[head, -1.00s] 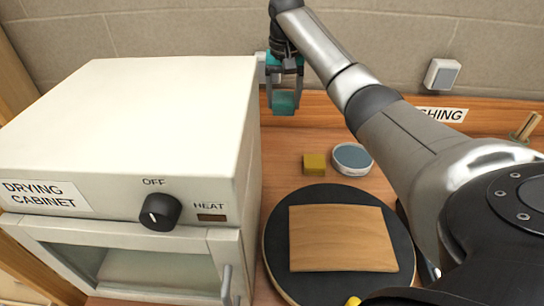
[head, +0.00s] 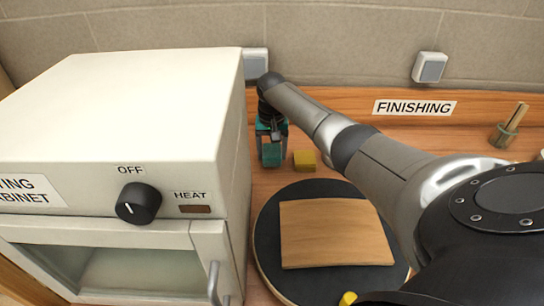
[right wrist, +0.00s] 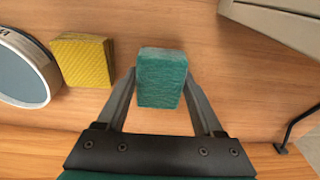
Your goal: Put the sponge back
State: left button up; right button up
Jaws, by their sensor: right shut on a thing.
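A teal-green sponge (right wrist: 161,79) is held between the two fingers of my right gripper (right wrist: 163,97) in the right wrist view. In the head view my right gripper (head: 271,148) points down, low over the wooden bench between the drying cabinet and a yellow block. The yellow block (head: 304,160) has a ribbed surface in the right wrist view (right wrist: 83,60) and lies just left of the sponge there, with a small gap. I cannot tell whether the sponge touches the bench. My left gripper is not in view.
The white drying cabinet (head: 120,110) stands close on the left. A round dark board (head: 268,235) with a curved wooden piece (head: 333,233) lies in front. A round blue-grey dish (right wrist: 22,72) is beside the yellow block. A cup with sticks (head: 507,133) stands far right.

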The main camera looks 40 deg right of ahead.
aim_at(272, 154)
jog(key=shift+f, duration=0.65)
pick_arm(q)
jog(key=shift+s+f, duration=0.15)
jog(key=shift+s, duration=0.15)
pick_arm(e)
jog(key=shift+r, duration=0.1)
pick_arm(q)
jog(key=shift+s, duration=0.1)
pick_arm(e)
jog(key=o, duration=1.2)
jog(key=shift+f, duration=0.2)
pick_arm(q)
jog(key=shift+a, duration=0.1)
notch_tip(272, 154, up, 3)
jog(key=p, duration=0.2)
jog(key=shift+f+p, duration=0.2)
jog(key=shift+p, duration=0.1)
pick_arm(e)
notch_tip(272, 154, up, 12)
jog(key=s, duration=0.1)
jog(key=shift+a+r, duration=0.2)
jog(key=shift+a, duration=0.25)
